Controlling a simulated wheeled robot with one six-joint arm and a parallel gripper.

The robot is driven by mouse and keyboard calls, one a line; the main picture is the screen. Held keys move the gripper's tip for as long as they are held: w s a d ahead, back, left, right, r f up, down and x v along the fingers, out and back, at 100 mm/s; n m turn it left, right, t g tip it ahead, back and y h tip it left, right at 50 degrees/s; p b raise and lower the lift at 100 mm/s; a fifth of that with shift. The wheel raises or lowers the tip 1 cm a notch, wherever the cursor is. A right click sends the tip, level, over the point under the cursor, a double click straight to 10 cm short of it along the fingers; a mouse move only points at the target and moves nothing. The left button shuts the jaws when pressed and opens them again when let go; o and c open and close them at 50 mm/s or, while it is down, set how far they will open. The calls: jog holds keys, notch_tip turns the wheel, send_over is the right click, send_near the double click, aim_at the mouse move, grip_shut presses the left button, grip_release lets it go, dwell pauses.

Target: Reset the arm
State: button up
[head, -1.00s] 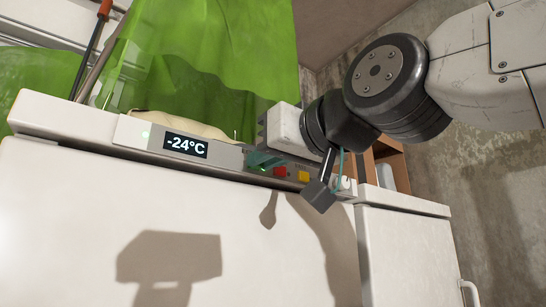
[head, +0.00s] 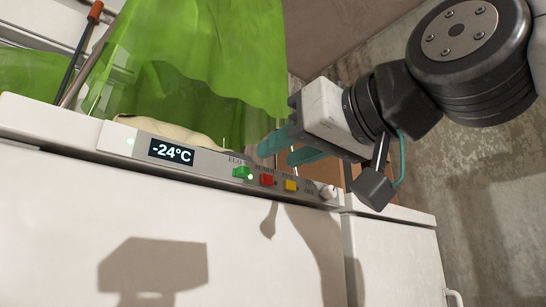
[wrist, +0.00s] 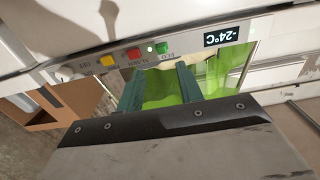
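My gripper (head: 277,153) is in the head view above the control panel's right half, with two teal fingers apart and nothing between them. In the wrist view the fingers (wrist: 159,76) are also spread, pointing toward the panel. The arm's dark joints reach in from the upper right, bent. The panel (head: 222,168) on the white chest freezer (head: 150,225) has a display reading -24°C (head: 171,151), a green button (head: 241,172), a red button (head: 266,180), a yellow button (head: 290,185) and a round knob (head: 328,192). A small white light glows beside the green button.
A translucent green sheet (head: 200,60) hangs over the freezer, close behind the fingers. A pale sack (head: 180,135) lies behind the panel. A red-handled tool (head: 80,50) leans at the left. A white cabinet (head: 395,245) stands at right, with a concrete wall behind.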

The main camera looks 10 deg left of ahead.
jog(key=shift+s+d, duration=0.1)
dwell(0.5)
jog(key=w+d+f+m+g+h, duration=0.1)
jog(key=d+f+h, duration=0.2)
jog(key=f, duration=0.7)
jog(key=d+f+m+g+h, duration=0.1)
jog(key=d+f+g+h, duration=0.2)
jog(key=f, duration=0.6)
jog(key=w+d+f+m+h, duration=0.1)
jog(key=d+f+h, duration=0.25)
jog(key=f, duration=0.65)
jog(key=s+d+f+m+g+h, duration=0.2)
jog(key=s+d+f+m, duration=0.2)
jog(key=d+f, duration=0.6)
jog(key=s+d+f+m+g+h, duration=0.3)
jog(key=s+d+f, duration=0.1)
jog(key=d+f, duration=0.6)
jog(key=shift+s+d+f+m, duration=0.2)
jog(key=shift+d+m, duration=0.2)
jog(key=shift+d, duration=1.5)
